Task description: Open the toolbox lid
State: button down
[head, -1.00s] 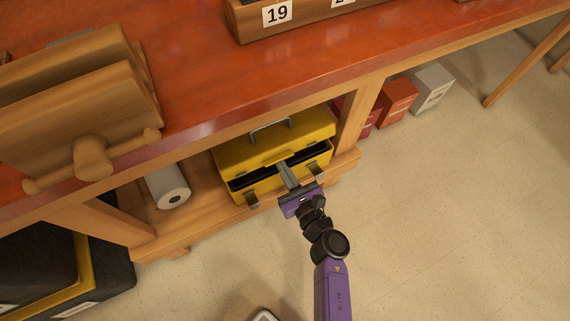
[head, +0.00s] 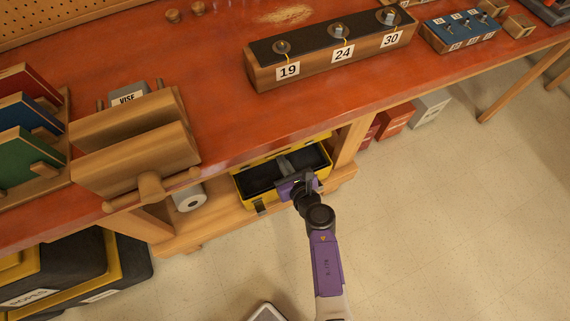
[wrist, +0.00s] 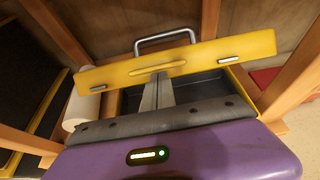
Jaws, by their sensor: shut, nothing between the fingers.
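The yellow toolbox (head: 266,199) sits on the shelf under the red bench, its dark inside showing. Its yellow lid (wrist: 205,59) is raised at the back and leans up steeply; in the head view only its edge shows under the bench. The wrist view shows the lid's metal handle (wrist: 166,39) on top and two latches on its face. My gripper (head: 284,162) is shut and empty. Its fingers reach over the open box, and their tips (wrist: 159,77) are at the lid's lower edge; whether they touch it I cannot tell.
The bench top (head: 225,120) overhangs the toolbox closely. A wooden post (head: 347,146) stands to its right and a white paper roll (head: 188,199) to its left. Red boxes (head: 395,120) stand beyond the post. The floor in front (head: 430,230) is clear.

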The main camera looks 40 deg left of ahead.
jog(key=a+r, duration=0.1)
jog(key=w+a+r+p, duration=0.1)
jog(key=r, duration=0.1)
jog(key=shift+w+a+r, duration=0.1)
jog(key=shift+a, duration=0.3)
jog(key=shift+w+a+r+p, duration=0.2)
jog(key=shift+a+r, duration=0.1)
jog(key=shift+a, duration=0.15)
jog(key=shift+w+a+r+p, duration=0.2)
jog(key=shift+a+r, duration=0.1)
jog(key=shift+a, duration=0.15)
